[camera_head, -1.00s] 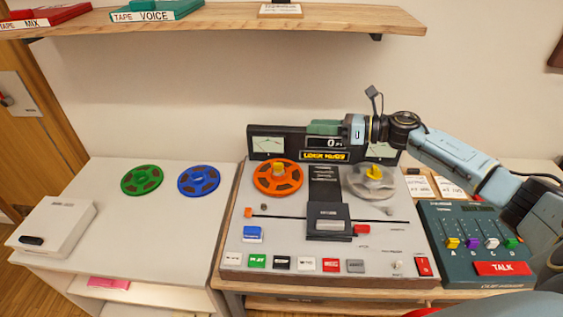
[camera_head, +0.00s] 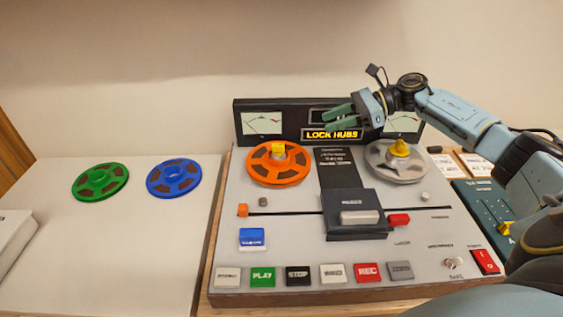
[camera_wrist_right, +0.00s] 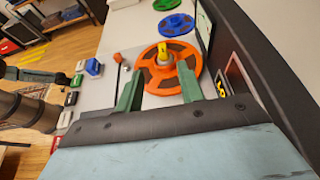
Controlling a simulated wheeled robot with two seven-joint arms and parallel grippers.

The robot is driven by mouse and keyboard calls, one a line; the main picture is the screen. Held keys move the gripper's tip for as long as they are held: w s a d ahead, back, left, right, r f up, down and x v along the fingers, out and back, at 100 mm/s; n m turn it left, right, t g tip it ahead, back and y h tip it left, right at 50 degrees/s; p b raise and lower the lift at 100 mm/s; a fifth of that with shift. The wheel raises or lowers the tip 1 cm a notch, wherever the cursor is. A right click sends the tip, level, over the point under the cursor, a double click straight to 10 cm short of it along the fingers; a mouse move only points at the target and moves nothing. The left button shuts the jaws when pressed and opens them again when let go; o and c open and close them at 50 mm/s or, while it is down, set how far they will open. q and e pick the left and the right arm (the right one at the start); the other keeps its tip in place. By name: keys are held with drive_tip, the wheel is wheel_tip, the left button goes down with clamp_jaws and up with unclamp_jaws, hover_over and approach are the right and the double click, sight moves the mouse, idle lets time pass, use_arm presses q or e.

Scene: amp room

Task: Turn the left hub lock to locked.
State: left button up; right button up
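The left hub lock is a yellow knob (camera_head: 278,149) at the centre of the orange reel (camera_head: 279,163), on the left of the tape machine. In the right wrist view the yellow knob (camera_wrist_right: 164,54) on the orange reel (camera_wrist_right: 172,70) shows beyond and between the fingers. My left gripper is out of view.
A dark meter panel (camera_head: 250,125) stands behind the reels, with a lit "LOCK HUBS" sign (camera_head: 332,134). A dark head block (camera_head: 353,203) rises mid-deck. Green (camera_head: 99,182) and blue (camera_head: 174,178) reels lie on the left table. A mixer (camera_head: 490,205) stands right.

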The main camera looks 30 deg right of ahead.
sight(283, 144)
drive_tip(key=x, duration=0.4)
drive_tip(key=f+x, duration=0.1)
drive_tip(key=x, duration=0.4)
drive_tip(key=b+x, duration=0.1)
drive_tip(key=x, duration=0.4)
drive_tip(key=shift+s+d+f, duration=0.1)
drive_tip(key=shift+d+f, duration=0.05)
drive_tip(key=shift+f, duration=0.25)
clamp_jaws()
